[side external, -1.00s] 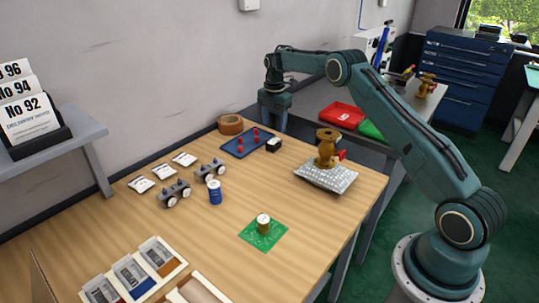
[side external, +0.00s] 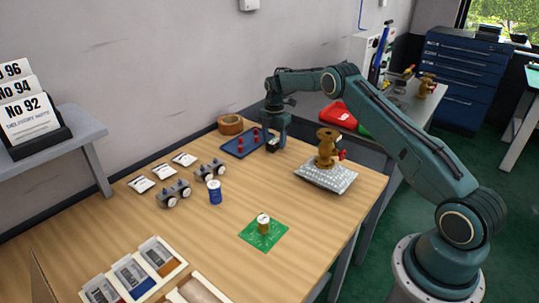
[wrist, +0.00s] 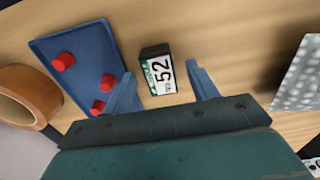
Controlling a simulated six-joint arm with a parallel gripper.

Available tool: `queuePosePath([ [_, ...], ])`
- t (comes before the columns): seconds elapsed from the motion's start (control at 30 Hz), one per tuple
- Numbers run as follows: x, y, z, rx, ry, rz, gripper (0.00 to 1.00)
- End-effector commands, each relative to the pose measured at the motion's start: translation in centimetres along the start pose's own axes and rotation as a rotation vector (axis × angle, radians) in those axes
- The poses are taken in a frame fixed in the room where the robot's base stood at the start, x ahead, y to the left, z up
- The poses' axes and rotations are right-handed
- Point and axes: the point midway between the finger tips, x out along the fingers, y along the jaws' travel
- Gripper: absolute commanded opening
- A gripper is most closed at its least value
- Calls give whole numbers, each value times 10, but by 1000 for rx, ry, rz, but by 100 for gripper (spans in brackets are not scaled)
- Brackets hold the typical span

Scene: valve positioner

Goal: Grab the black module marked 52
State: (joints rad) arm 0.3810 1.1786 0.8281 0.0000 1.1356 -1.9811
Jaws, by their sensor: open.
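The black module marked 52 (wrist: 157,68) lies on the wooden table in the wrist view, its white label reading "52" facing up toward the camera. My gripper (wrist: 163,85) is open, with one blue finger on each side of the module and a gap on both sides. In the side external view, my gripper (side external: 273,140) hangs low over the module (side external: 272,147), which is mostly hidden behind it. Whether the fingertips are down at the module's height is hard to tell.
A blue tray with red pegs (wrist: 78,60) lies close by the left finger. A tape roll (wrist: 28,95) is further left. A grey textured pad (side external: 325,177) carrying a brass valve (side external: 326,150) stands to the right. A green mat (side external: 263,236) lies nearer the front.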

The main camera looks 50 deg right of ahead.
Motion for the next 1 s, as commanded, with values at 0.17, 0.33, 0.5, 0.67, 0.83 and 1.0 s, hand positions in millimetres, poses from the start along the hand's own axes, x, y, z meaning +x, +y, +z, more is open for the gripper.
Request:
queuePosePath([
  [0.17,13,0,0,0,0,0,58],
  [0.33,14,0,0,0,0,0,58],
  [0.5,14,0,0,0,0,0,58],
  [0.67,14,0,0,0,0,1,58],
  [0.83,14,0,0,0,0,1,29],
  [1.0,13,0,0,0,-1,1,7],
])
